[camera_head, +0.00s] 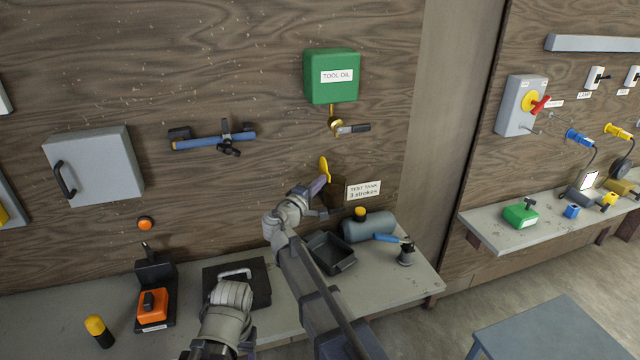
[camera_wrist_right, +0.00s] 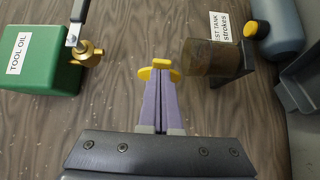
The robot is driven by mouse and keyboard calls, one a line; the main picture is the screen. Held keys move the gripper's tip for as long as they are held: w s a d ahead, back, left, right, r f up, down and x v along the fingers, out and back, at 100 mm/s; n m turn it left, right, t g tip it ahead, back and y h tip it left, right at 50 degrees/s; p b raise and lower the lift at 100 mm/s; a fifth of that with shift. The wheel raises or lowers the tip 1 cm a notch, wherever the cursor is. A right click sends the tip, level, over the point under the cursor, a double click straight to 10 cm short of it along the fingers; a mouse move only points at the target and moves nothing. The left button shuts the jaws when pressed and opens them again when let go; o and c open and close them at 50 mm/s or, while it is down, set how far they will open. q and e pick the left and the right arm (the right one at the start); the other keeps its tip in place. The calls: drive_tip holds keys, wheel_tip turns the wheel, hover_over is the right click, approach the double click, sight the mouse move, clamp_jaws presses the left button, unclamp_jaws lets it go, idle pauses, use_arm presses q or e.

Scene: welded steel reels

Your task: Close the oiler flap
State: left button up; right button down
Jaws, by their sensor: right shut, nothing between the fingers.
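The oiler flap appears to be the yellow piece (camera_head: 324,167) standing up against the wall above a brown cup (camera_head: 336,190). In the right wrist view the yellow flap (camera_wrist_right: 160,67) shows just beyond my fingertips, left of the see-through brown cup (camera_wrist_right: 208,60). My right gripper (camera_head: 322,180) is shut and empty. Its purple fingers (camera_wrist_right: 161,80) are together at the flap and cover part of it. I cannot tell whether they touch it. A grey link of mine shows low in the head view, but no left fingers show.
The green TOOL OIL box (camera_head: 331,88) and a brass tap (camera_head: 338,125) are on the wall above. A TEST TANK label (camera_head: 363,190) is right of the cup. Below, a black tray (camera_head: 330,254) and a blue-grey cylinder (camera_head: 372,227) stand on the shelf (camera_head: 390,289).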

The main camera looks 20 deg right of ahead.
drive_tip(key=d+m+g+y+p, duration=0.1)
drive_tip(key=d+m+y+p, duration=0.1)
drive_tip(key=y+p, duration=0.1)
drive_tip(key=d+m+g+y+p, duration=0.1)
drive_tip(key=d+m+y+p, duration=0.2)
drive_tip(key=p, duration=0.3)
drive_tip(key=d+f+m+g+y+p, duration=0.1)
drive_tip(key=d+m+y+p, duration=0.1)
drive_tip(key=y+p, duration=0.2)
drive_tip(key=shift+w+d+m+g+p, duration=0.2)
drive_tip(key=shift+m+g+p, duration=0.1)
drive_tip(key=shift+g+p, duration=0.1)
idle(0.7)
drive_tip(key=shift+d+f, duration=0.1)
drive_tip(key=shift+d, duration=0.1)
idle(0.5)
idle(0.3)
